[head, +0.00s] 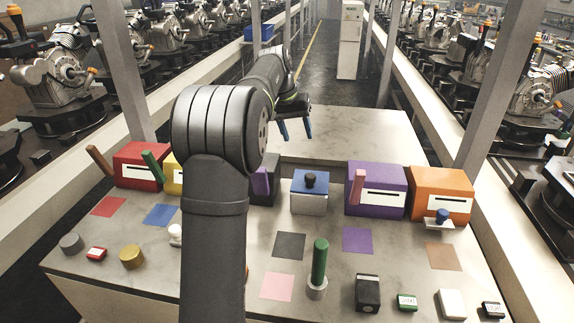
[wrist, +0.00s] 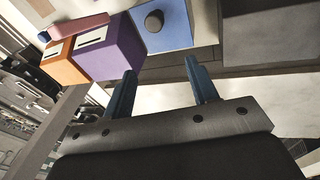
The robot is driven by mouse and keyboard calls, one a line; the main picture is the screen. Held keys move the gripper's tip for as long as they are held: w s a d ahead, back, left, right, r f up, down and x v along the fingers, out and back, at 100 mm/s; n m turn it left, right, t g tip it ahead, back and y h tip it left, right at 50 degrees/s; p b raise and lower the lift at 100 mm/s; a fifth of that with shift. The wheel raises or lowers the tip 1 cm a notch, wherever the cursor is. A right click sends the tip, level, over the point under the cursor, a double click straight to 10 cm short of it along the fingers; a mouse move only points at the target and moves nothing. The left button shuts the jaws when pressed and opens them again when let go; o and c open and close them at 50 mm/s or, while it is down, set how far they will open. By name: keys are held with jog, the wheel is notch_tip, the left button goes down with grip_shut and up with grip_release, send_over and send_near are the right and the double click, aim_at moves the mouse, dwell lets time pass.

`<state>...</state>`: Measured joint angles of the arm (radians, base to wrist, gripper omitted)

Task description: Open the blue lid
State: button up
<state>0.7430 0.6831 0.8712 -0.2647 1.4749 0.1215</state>
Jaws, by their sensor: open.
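The blue lid (head: 311,184) lies flat on top of a white box (head: 308,204) at the back middle of the table, with a dark round knob (head: 310,178) on it. In the wrist view the blue lid (wrist: 162,25) and its knob (wrist: 154,20) show at the top, beyond my fingertips. My gripper (head: 295,130) is above and behind the box in the head view, fingers pointing down. In the wrist view my gripper (wrist: 160,78) has its two blue fingers apart with nothing between them. It does not touch the lid.
A purple box (head: 376,200) with a pink bar (head: 357,186) on it stands just right of the white box, and an orange box (head: 441,204) farther right. A dark box (head: 269,193) stands just left. A green cylinder (head: 320,262) stands in front.

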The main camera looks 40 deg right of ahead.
aim_at(311, 174)
jog(key=s+d+r+m+t+y, duration=0.1)
jog(key=s+d+r+m+y, duration=0.1)
jog(key=s+d+y, duration=0.1)
jog(key=f, duration=1.7)
jog(key=shift+s+d+f, duration=0.15)
jog(key=shift+d+f, duration=0.05)
jog(key=shift+f, duration=0.05)
grip_shut()
jog(key=shift+w+d+r+g+y, duration=0.3)
jog(key=shift+r+g+y, duration=0.25)
jog(key=shift+r, duration=0.05)
jog(key=shift+w+d+r+g+y, duration=0.25)
jog(key=shift+r+g+y, duration=0.3)
jog(key=shift+r, duration=0.05)
